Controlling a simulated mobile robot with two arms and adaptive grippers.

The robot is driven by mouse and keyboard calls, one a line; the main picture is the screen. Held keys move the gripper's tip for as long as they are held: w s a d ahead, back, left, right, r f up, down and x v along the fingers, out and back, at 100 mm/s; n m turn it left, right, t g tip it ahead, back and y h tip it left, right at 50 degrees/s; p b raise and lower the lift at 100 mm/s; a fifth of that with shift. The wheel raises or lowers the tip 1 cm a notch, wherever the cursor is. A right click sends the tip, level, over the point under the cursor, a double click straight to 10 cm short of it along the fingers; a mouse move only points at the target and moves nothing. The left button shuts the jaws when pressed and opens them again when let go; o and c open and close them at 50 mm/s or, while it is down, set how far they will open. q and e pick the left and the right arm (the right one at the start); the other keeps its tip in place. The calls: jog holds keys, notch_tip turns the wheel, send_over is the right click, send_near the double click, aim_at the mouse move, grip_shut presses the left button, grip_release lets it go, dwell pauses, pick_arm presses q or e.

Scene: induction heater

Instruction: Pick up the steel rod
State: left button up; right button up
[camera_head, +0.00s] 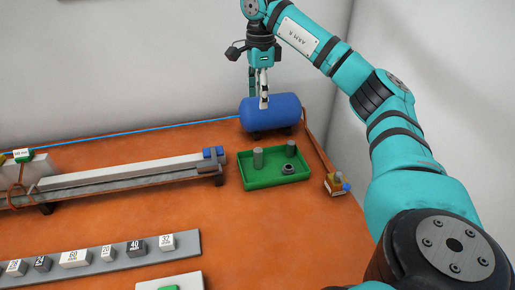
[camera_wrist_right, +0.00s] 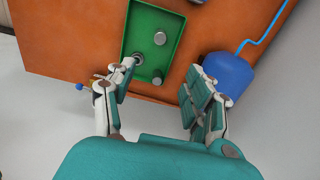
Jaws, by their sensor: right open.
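The steel rod (camera_head: 258,158) is a grey cylinder standing upright in the left part of a green tray (camera_head: 247,182). In the right wrist view the rod (camera_wrist_right: 160,38) shows from above, near the middle of the tray (camera_wrist_right: 131,30). My right gripper (camera_head: 259,98) is open and empty. It hangs pointing down, above the tray's height, and overlaps the blue tank in the head view. In the right wrist view its fingers (camera_wrist_right: 160,74) are spread apart, and the rod lies beyond their tips. My left gripper is not in view.
The tray also holds a short cylinder (camera_head: 290,148) and a dark ring (camera_head: 288,169). A blue tank (camera_head: 284,112) stands behind the tray. A small yellow and blue part (camera_head: 337,184) sits to its right. A long rail (camera_head: 120,180) and a row of labelled blocks (camera_head: 75,259) lie left.

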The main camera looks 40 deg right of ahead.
notch_tip(320, 180, down, 2)
jog(key=f+b, duration=0.1)
send_over(258, 149)
jog(key=f, duration=0.5)
jog(key=f+b, duration=0.1)
jog(key=f, duration=0.4)
jog(key=shift+s+d+f, duration=0.15)
jog(key=shift+s+f, duration=0.05)
jog(key=shift+f, duration=0.1)
jog(key=shift+w+a+f+p, duration=0.1)
jog(key=shift+a+f+p, duration=0.1)
jog(key=shift+f, duration=1.15)
jog(key=shift+w+a+f+p, duration=0.1)
jog(key=shift+f+p, duration=0.05)
jog(key=shift+f, duration=1.2)
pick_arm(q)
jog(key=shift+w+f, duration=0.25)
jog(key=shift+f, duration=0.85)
pick_arm(e)
jog(key=shift+s, duration=0.1)
jog(key=shift+c, duration=0.2)
jog(key=shift+r, duration=0.1)
grip_shut()
